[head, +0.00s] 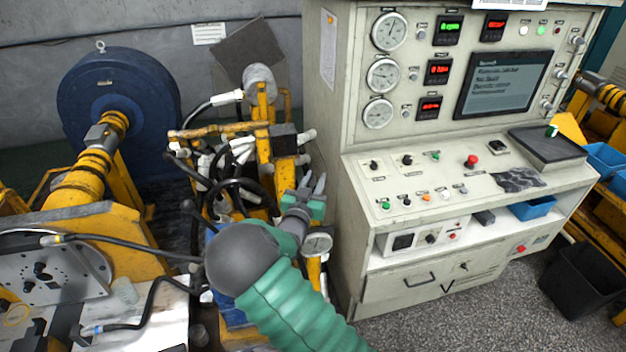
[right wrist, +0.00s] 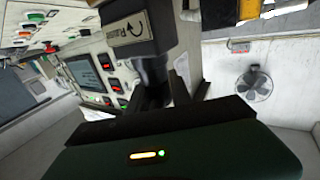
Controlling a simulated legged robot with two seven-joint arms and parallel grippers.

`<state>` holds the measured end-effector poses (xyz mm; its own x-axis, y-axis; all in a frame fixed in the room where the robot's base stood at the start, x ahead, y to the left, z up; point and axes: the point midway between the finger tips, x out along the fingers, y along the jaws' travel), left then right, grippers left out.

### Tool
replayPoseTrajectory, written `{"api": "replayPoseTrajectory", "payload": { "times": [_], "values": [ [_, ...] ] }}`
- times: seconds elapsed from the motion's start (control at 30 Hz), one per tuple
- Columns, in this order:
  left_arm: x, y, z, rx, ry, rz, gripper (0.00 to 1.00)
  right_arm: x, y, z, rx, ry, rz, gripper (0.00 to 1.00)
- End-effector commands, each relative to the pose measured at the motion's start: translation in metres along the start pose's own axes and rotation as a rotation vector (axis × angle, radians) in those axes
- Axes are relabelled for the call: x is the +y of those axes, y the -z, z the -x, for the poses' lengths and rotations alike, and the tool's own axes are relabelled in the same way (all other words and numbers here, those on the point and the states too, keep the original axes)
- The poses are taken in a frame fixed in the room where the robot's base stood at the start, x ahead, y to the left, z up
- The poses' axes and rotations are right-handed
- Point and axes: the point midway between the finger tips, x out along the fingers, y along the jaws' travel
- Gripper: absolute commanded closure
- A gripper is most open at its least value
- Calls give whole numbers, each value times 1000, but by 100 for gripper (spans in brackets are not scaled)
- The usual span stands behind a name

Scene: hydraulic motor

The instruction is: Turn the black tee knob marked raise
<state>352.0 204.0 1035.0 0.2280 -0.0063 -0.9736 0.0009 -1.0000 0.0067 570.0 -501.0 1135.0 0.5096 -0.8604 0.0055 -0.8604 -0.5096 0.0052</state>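In the right wrist view a black block (right wrist: 128,28) carries a label with a curved arrow and a word that looks like "Raise". A dark rounded part (right wrist: 152,68), apparently the tee knob, sits under it, in line with the gap between my fingers. Its shape is hard to make out. In the head view a black block (head: 284,138), likely the same one, sits on the yellow hydraulic rig; the knob is not clear there. My right gripper (head: 314,183) is just below that block, its two fingers apart and pointing up. I cannot tell whether they touch the knob. My left gripper is out of view.
Hoses and yellow pipes (head: 225,130) crowd the left side of my right gripper. A pressure gauge (head: 317,243) is close below it. The beige control console (head: 345,200) stands close on its right. A blue motor (head: 120,85) stands at the back left.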

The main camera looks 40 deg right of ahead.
Motion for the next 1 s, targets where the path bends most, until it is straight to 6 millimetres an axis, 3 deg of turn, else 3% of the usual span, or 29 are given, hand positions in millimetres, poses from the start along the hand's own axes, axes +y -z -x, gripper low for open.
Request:
{"api": "replayPoseTrajectory", "payload": {
  "times": [1.0],
  "values": [
    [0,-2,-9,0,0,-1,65,-7,1,-2,1,77,-2,100]
  ]
}}
